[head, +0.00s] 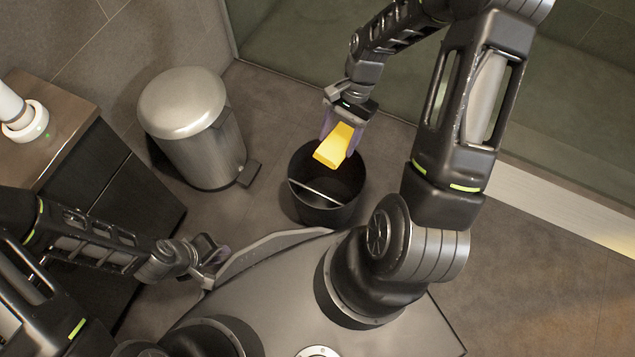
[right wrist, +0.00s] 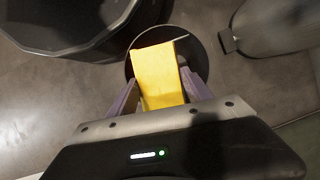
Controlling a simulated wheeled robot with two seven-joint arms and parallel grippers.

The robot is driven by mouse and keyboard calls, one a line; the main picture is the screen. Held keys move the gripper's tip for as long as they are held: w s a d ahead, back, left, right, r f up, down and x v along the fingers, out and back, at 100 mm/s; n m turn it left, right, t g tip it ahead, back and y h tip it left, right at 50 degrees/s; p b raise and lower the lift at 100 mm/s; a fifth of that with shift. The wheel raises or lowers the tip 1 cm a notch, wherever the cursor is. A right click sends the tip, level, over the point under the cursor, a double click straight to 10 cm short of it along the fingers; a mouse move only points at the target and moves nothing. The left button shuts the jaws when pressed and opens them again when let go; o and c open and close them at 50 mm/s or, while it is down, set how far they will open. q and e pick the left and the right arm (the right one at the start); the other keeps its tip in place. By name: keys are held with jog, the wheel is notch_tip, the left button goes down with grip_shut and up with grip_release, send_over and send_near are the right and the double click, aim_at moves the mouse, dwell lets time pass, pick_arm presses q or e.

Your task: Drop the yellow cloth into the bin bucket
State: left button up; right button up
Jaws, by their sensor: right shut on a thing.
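The yellow cloth (head: 334,146) is a folded, flat strip held by my right gripper (head: 341,123). It also shows in the right wrist view (right wrist: 158,75) between the two purple fingers of that gripper (right wrist: 164,92). The bin bucket (head: 317,209) is a dark, round, open bucket on the floor, with a thin light bar across its inside. The cloth hangs above the bucket's opening in the head view. In the right wrist view the bucket's rim (right wrist: 203,55) shows behind the cloth. My left gripper (head: 213,258) is at lower left, with its fingers small and partly hidden.
A silver pedal bin (head: 192,130) with a closed lid stands left of the bucket. A wood-topped dark cabinet (head: 75,150) with a white device (head: 25,120) stands at far left. A glass panel (head: 420,70) edges the floor at the back.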

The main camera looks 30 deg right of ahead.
notch_tip(320, 180, down, 6)
jog(key=b, duration=0.5)
dwell(0.4)
jog(key=o, duration=1.7)
jog(key=shift+r, duration=0.15)
jog(key=p+v, duration=0.3)
jog(key=v, duration=0.4)
jog(key=shift+w+d+r, duration=0.1)
jog(key=shift+d+r, duration=0.05)
jog(key=shift+r, duration=0.1)
